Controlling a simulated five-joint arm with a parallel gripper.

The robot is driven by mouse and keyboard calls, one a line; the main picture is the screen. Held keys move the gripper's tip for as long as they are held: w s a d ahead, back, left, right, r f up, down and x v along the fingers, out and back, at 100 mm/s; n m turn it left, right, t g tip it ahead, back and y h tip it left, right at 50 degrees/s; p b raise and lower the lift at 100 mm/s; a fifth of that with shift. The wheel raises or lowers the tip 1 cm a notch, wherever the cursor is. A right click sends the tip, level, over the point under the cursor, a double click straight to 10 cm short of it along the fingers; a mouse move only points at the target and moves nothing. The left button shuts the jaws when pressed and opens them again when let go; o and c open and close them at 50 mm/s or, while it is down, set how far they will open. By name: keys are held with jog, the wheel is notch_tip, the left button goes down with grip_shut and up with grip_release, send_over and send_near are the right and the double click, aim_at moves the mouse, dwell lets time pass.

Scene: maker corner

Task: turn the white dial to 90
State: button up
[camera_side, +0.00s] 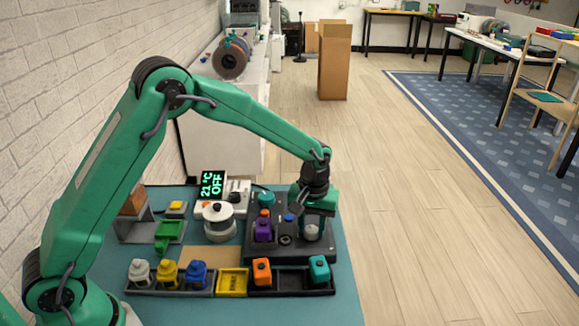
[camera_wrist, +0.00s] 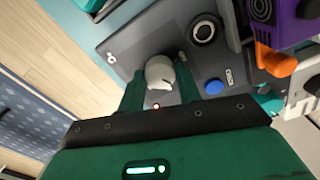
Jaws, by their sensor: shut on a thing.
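The white dial (camera_wrist: 158,70) sits on a dark grey panel (camera_wrist: 128,42) in the wrist view, with a thin pointer mark on its face. My gripper (camera_wrist: 160,84) is shut on it, one green finger on each side. In the side view the dial (camera_side: 311,232) shows under my gripper (camera_side: 313,222) at the panel's right part. A small light glows beside the dial in the wrist view. I cannot read a number scale around the dial.
On the panel are a blue button (camera_wrist: 213,87), a black round knob (camera_wrist: 204,30) and a purple block (camera_side: 263,230). A white pot (camera_side: 219,221) stands left of the panel. A row of bins (camera_side: 291,283) lies in front.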

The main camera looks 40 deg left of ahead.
aim_at(312, 229)
jog(key=shift+r+n, duration=0.15)
jog(key=shift+n, duration=1.05)
jog(key=shift+w, duration=0.1)
jog(key=o, duration=1)
notch_tip(312, 229, up, 7)
jog(key=shift+r, duration=0.35)
